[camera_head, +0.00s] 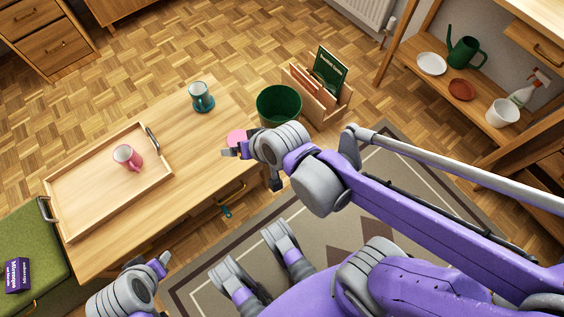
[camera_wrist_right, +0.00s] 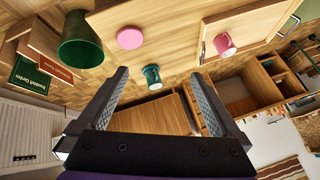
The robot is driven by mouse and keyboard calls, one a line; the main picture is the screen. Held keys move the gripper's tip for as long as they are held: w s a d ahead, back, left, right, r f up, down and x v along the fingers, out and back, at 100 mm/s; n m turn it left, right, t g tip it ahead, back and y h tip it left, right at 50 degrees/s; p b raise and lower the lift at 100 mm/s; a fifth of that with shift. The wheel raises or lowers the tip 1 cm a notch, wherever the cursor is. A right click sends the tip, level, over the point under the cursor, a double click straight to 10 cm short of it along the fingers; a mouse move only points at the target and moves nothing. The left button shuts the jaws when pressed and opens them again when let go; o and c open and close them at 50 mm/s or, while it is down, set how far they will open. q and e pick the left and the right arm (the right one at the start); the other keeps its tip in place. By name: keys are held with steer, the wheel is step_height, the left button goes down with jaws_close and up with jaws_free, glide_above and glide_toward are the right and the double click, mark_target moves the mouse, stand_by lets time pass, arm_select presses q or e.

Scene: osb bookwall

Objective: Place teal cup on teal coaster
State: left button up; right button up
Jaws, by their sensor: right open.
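The teal cup (camera_head: 201,92) is upright near the back right corner of the low wooden table (camera_head: 190,150). A teal disc, apparently the teal coaster (camera_head: 203,108), shows under its base. In the right wrist view the teal cup (camera_wrist_right: 151,73) appears between the fingers, some distance beyond them. My right gripper (camera_head: 229,152) is open and empty, in front of the cup and beside the pink coaster (camera_head: 236,136), which it partly hides. My left gripper (camera_head: 160,262) is at the lower left, in front of the table; its opening is unclear.
A wooden tray (camera_head: 64,198) with dark handles holds a pink cup (camera_head: 127,158) on the table's left. A green bin (camera_head: 278,105) and a wooden book holder (camera_head: 318,98) stand beyond the table's right end. Bare tabletop lies between tray and teal cup.

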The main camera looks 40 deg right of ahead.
steer(key=s+d+f+n+g, duration=0.1)
steer(key=s+d+n, duration=0.1)
steer(key=s, duration=0.3)
steer(key=s+d+f+n+g+h, duration=0.1)
steer(key=s+d, duration=0.1)
steer(key=s, duration=0.3)
steer(key=shift+s+f+n+g+h, duration=0.3)
steer(key=shift+f+n, duration=0.05)
steer(key=shift+n, duration=0.05)
